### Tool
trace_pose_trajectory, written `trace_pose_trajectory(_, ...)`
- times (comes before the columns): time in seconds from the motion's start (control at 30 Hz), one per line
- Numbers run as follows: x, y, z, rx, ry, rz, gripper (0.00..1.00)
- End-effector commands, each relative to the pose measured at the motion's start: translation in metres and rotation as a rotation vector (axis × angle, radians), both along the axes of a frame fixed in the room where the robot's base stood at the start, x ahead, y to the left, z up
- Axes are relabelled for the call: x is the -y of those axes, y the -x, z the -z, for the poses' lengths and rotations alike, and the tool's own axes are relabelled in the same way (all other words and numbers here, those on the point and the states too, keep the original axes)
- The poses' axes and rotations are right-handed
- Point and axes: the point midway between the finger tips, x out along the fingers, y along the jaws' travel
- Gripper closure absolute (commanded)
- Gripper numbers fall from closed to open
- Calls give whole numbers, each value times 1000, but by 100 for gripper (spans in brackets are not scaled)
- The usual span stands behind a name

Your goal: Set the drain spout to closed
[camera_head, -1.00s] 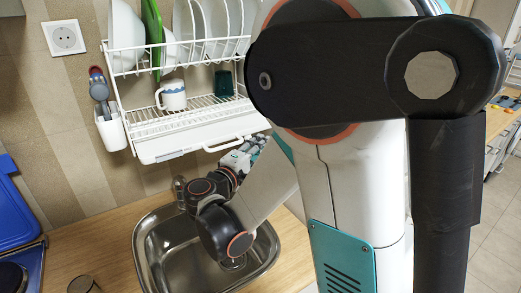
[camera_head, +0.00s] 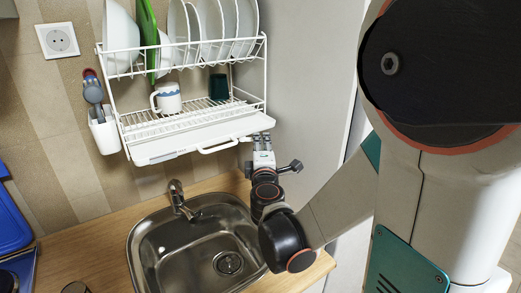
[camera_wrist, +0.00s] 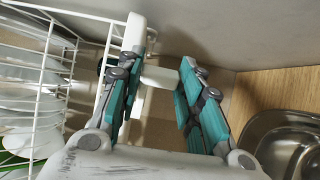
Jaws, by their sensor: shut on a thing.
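The drain spout (camera_wrist: 160,77) is a short white piece at the end of the white drip tray (camera_wrist: 135,32) in the wrist view. It sticks out sideways between my two fingers. My gripper (camera_wrist: 158,82) is shut on it, with teal pads on both sides. In the head view my gripper (camera_head: 262,140) points up at the right end of the drip tray (camera_head: 175,146), under the dish rack (camera_head: 185,115). The spout is hidden behind the fingers there, so its exact setting cannot be told.
A metal sink (camera_head: 165,250) with a tap (camera_head: 178,197) lies below in the wooden counter (camera_head: 85,238). Plates (camera_head: 205,30) and a mug (camera_head: 167,98) stand in the rack. A utensil holder (camera_head: 104,132) hangs at its left. A grey wall (camera_head: 310,90) is close on the right.

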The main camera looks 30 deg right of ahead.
Motion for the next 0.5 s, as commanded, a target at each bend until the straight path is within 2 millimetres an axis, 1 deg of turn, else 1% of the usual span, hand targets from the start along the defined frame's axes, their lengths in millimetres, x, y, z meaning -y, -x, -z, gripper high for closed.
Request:
trace_pose_trajectory(0.03, 3, 0, 0, 0, 0, -10, 90)
trace_pose_trajectory(0.2, 3, -1, 0, 0, 0, -43, 90)
trace_pose_trajectory(0.5, 3, -2, 0, 0, 0, -51, 91)
